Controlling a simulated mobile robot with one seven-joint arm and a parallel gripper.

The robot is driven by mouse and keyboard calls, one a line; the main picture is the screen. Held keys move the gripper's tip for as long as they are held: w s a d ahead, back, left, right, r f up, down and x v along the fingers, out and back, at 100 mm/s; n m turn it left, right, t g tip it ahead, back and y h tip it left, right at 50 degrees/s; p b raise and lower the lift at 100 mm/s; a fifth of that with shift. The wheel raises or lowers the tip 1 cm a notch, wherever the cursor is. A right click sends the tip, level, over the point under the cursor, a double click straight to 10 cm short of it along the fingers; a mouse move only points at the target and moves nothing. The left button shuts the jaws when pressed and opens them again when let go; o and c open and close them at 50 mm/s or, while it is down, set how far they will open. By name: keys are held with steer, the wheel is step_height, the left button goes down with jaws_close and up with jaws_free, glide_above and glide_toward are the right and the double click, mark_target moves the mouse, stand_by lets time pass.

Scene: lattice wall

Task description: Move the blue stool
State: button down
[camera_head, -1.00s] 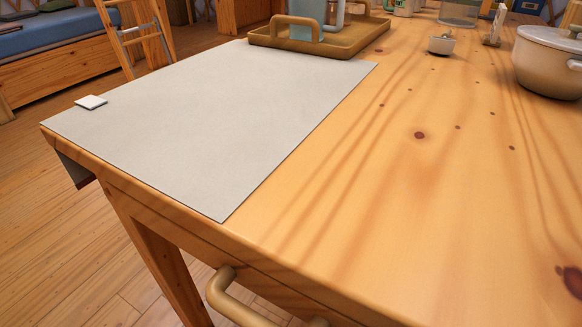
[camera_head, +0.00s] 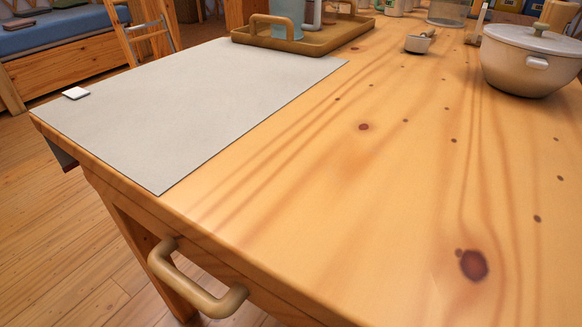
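No blue stool shows in the head view. My gripper is not in view either. A wooden table (camera_head: 330,190) fills most of the picture, with a grey mat (camera_head: 190,100) on its left part and a handle (camera_head: 195,285) on its front side. The floor under the table is mostly hidden by the tabletop.
A brown tray (camera_head: 335,38) with a blue vessel stands at the table's back. A lidded pot (camera_head: 525,70) stands at the right. A wooden bench with a blue cushion (camera_head: 60,30) is at the back left. Bare floor (camera_head: 45,200) lies left of the table.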

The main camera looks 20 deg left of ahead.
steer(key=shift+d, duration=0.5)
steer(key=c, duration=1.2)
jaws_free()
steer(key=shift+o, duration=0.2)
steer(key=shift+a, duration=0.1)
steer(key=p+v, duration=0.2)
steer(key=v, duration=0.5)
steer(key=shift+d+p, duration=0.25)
steer(key=shift+p, duration=0.1)
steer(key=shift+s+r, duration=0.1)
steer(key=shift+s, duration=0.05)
